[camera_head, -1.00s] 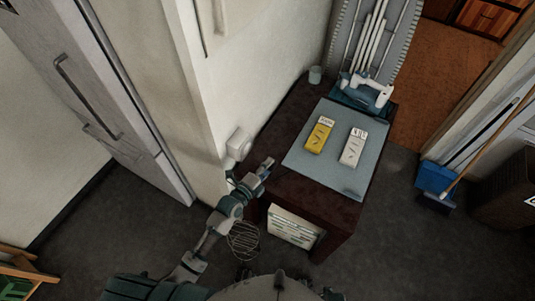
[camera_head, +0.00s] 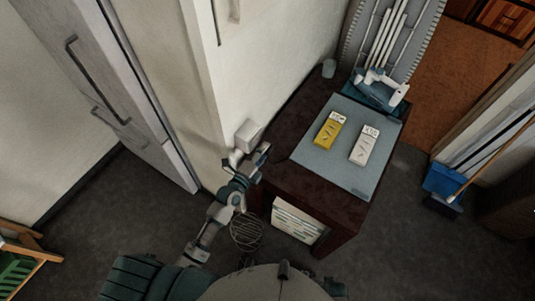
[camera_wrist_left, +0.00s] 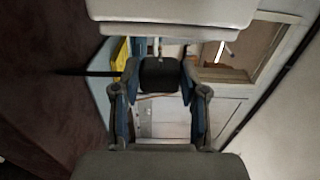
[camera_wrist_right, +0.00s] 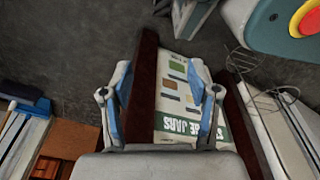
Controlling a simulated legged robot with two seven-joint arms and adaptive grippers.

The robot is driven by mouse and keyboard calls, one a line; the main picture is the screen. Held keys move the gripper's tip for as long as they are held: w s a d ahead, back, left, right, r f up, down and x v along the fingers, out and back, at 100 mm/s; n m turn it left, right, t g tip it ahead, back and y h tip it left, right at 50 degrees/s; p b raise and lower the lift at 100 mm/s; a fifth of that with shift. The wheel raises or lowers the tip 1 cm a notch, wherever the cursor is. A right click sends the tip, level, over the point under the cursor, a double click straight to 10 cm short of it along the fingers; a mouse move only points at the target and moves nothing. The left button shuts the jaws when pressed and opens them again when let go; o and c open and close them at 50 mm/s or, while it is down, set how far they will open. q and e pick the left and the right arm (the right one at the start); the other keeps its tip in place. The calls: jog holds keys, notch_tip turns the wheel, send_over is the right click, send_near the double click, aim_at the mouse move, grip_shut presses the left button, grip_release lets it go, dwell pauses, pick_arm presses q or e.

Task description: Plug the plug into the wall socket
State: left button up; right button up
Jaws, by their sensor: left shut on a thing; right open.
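A white wall socket box (camera_head: 249,132) is on the wall corner left of the dark table. My left gripper (camera_head: 258,160) is right beside it in the head view. In the left wrist view my left gripper (camera_wrist_left: 160,72) is shut on a black plug (camera_wrist_left: 160,75). The pale socket box (camera_wrist_left: 170,12) fills the top edge there, just beyond the plug. I cannot tell whether plug and socket touch; the socket's face is hidden. My right gripper (camera_wrist_right: 165,85) is open and empty, above a box with green print (camera_wrist_right: 190,130).
A dark table (camera_head: 300,192) stands right of the socket, with a grey mat (camera_head: 325,165) bearing a yellow (camera_head: 330,132) and a white packet (camera_head: 365,146). A wire whisk-like object (camera_head: 246,232) is below the left gripper.

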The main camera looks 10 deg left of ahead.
pick_arm(q)
jog(key=shift+w+a+b, duration=0.2)
jog(key=shift+w+b, duration=0.2)
jog(key=shift+b, duration=0.05)
jog(key=shift+a+r, duration=0.15)
jog(key=shift+a, duration=0.55)
pick_arm(e)
jog(key=shift+w+d+r, duration=0.3)
jog(key=shift+w+r, duration=0.4)
jog(key=shift+r, duration=0.3)
jog(key=shift+w+d+r, duration=0.25)
jog(key=shift+w+r, duration=0.45)
jog(key=shift+r, duration=0.25)
pick_arm(q)
jog(key=shift+a, duration=0.1)
jog(key=shift+a+p, duration=0.3)
jog(key=shift+a, duration=0.05)
pick_arm(e)
jog(key=shift+a+r, duration=0.3)
pick_arm(q)
jog(key=shift+d, duration=0.35)
pick_arm(e)
jog(key=shift+d+f, duration=0.1)
jog(key=shift+d, duration=0.15)
pick_arm(q)
jog(key=shift+a, duration=0.25)
pick_arm(e)
jog(key=shift+w+a+r, duration=0.1)
jog(key=shift+a+r, duration=0.1)
jog(key=shift+r, duration=0.05)
